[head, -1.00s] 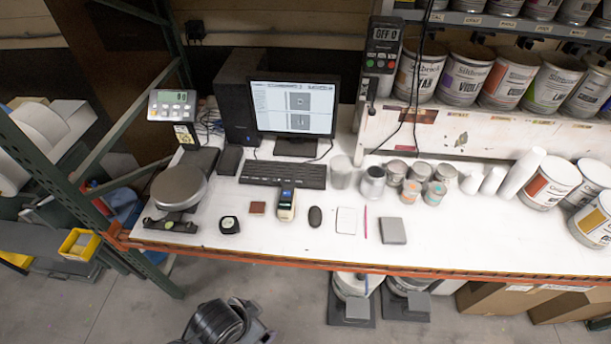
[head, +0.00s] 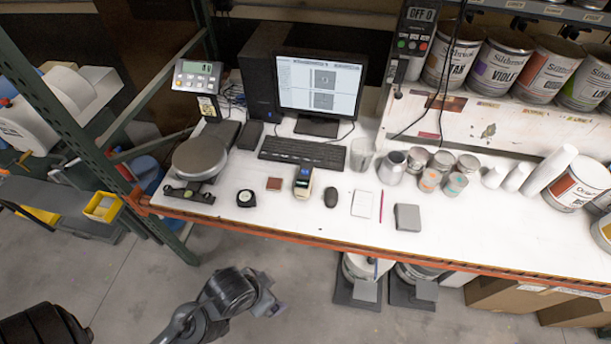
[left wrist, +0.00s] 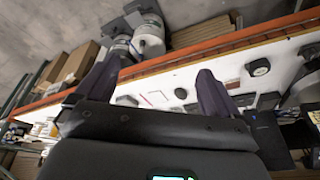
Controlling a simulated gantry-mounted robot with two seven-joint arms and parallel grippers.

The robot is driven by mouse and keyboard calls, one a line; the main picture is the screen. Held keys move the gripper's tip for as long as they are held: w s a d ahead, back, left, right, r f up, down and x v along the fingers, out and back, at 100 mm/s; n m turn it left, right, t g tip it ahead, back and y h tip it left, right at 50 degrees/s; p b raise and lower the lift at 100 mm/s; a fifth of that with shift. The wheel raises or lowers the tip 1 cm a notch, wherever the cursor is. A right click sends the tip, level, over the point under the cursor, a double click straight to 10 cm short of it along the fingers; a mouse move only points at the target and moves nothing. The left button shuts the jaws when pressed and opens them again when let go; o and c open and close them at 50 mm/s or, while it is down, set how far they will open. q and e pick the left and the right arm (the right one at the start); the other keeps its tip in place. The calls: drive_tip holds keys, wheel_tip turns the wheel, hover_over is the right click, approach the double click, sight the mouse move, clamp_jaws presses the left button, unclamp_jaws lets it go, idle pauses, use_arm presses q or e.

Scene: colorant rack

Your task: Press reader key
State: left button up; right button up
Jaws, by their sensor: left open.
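The reader (head: 303,181), a small handheld device with a cream and dark body and a lit screen, lies on the white bench (head: 330,215) below the keyboard in the head view. My left arm (head: 232,292) is low in front of the bench, over the floor; its fingertips are not clear there. In the left wrist view my left gripper (left wrist: 155,88) is open and empty, its two dark fingers wide apart, with the bench beyond them. The reader is apart from the gripper; in the wrist view I cannot pick it out, and the right-hand finger covers part of the bench.
A dark tape measure (head: 246,198), a brown square (head: 274,184), a mouse (head: 331,197), a white card (head: 362,204) and a grey box (head: 407,217) lie around the reader. A scale (head: 200,158) stands left. The orange bench edge (head: 330,245) runs between arm and bench top.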

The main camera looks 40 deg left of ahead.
idle(0.4)
use_arm(q)
clamp_jaws()
idle(0.4)
idle(1.1)
